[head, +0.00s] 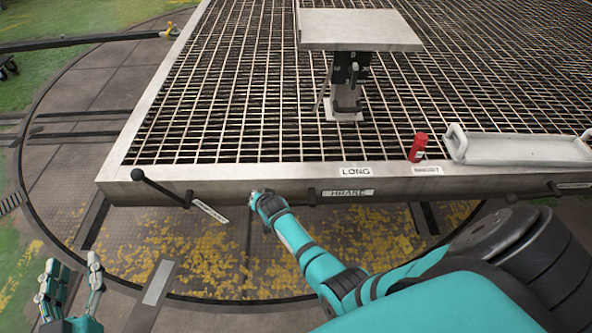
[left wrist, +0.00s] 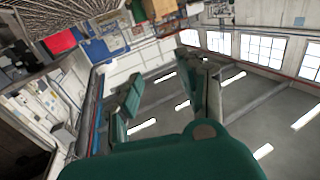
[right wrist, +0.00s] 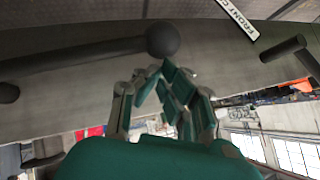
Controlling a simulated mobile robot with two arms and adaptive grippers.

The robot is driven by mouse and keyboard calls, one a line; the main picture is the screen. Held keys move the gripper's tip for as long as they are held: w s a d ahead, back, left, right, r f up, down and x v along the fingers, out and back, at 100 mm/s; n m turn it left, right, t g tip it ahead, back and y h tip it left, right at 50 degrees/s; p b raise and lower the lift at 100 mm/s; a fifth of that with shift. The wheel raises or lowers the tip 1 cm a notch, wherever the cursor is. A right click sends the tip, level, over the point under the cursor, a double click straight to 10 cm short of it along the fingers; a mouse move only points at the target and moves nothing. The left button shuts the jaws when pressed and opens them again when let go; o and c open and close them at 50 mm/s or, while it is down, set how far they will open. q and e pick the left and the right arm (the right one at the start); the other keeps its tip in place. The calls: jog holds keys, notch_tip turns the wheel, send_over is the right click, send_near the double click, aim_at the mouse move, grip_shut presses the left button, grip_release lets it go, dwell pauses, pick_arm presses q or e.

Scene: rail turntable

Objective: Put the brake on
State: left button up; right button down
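The brake lever's black ball knob (right wrist: 162,40) and its bar (right wrist: 80,58) lie along the platform's side in the right wrist view. In the head view, its pivot (head: 312,193) sits beside the H BRAKE label (head: 347,192). My right gripper (head: 258,198) is at the platform's front edge, left of that label, hiding the knob end. In the right wrist view its fingers (right wrist: 160,78) are curled towards each other just below the knob; contact is unclear. My left gripper (head: 70,283) is open and empty at the lower left.
Another black ball-ended lever (head: 160,187) with a tilted label (head: 210,211) juts from the platform's left front. A post with a flat top (head: 360,30) stands on the grating.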

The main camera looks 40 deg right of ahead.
jog(key=shift+s+f, duration=0.2)
jog(key=shift+f, duration=0.05)
jog(key=shift+r, duration=0.1)
pick_arm(q)
jog(key=s+a+f+g+y+p, duration=0.25)
jog(key=s+f+g, duration=0.35)
jog(key=f, duration=0.4)
pick_arm(e)
jog(key=r, duration=0.3)
jog(key=shift+d, duration=0.25)
jog(key=shift+d+r+p, duration=0.1)
jog(key=shift+r+p, duration=0.6)
jog(key=shift+p, duration=0.15)
pick_arm(q)
jog(key=s+a+f+g+y+p, duration=0.1)
jog(key=s+a+f+g+p, duration=0.3)
jog(key=s+g, duration=0.55)
jog(key=s+p+x, duration=0.1)
jog(key=x, duration=0.5)
jog(key=shift+w+f+n+t, duration=0.15)
jog(key=shift+f+n+t, duration=0.25)
jog(key=shift+f+t, duration=0.1)
pick_arm(e)
jog(key=a+v, duration=0.1)
jog(key=v, duration=0.8)
jog(key=shift+a+r, duration=0.25)
jog(key=shift+r, duration=0.2)
